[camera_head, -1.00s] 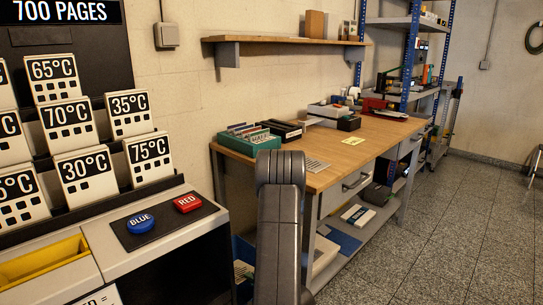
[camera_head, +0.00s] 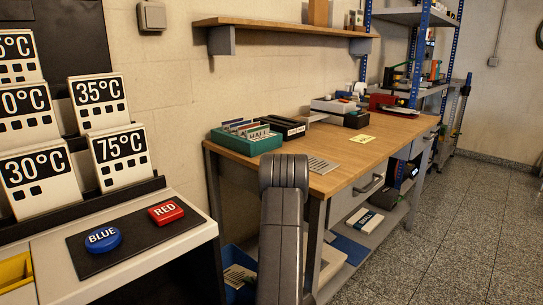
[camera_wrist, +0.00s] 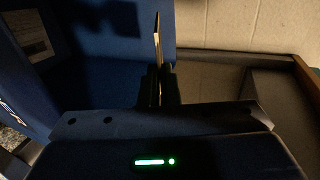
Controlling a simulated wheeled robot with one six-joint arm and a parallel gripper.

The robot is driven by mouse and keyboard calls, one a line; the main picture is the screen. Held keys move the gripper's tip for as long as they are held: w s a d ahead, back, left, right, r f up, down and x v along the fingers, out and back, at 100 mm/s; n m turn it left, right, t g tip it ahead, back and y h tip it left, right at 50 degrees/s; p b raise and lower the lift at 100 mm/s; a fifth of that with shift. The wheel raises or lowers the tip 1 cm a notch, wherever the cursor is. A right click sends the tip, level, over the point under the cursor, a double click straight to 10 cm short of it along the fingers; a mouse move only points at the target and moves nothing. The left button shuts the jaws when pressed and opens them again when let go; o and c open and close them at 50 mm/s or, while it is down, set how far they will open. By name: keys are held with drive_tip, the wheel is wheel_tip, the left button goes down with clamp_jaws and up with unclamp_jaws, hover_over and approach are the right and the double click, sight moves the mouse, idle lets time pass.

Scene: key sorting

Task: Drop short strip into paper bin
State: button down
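In the wrist view a thin strip (camera_wrist: 157,40), seen nearly edge-on, stands up from between the dark fingers of my gripper (camera_wrist: 158,84). The fingers look shut on it. The blue paper bin (camera_wrist: 85,75) fills the left and middle of that view, close to the gripper; I cannot tell whether the strip is over its opening. In the head view the bin (camera_head: 228,258) stands on the floor below the left end of the workbench, partly hidden by my arm. A printed paper (camera_head: 240,276) shows in it. The gripper is hidden in the head view.
The wooden workbench (camera_head: 385,150) carries a green card box (camera_head: 246,137), a black tray (camera_head: 285,127) and a striped sheet (camera_head: 322,165). A counter with blue (camera_head: 103,239) and red (camera_head: 166,213) buttons stands at the left. The floor (camera_head: 465,220) at the right is clear.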

drive_tip(key=shift+f+b, duration=0.3)
drive_tip(key=shift+f, duration=0.45)
drive_tip(key=c, duration=1.6)
unclamp_jaws()
drive_tip(key=p+v, duration=0.4)
drive_tip(key=v, duration=1)
drive_tip(key=shift+a, duration=0.1)
drive_tip(key=shift+b+x, duration=1.95)
drive_tip(key=shift+x, duration=4.95)
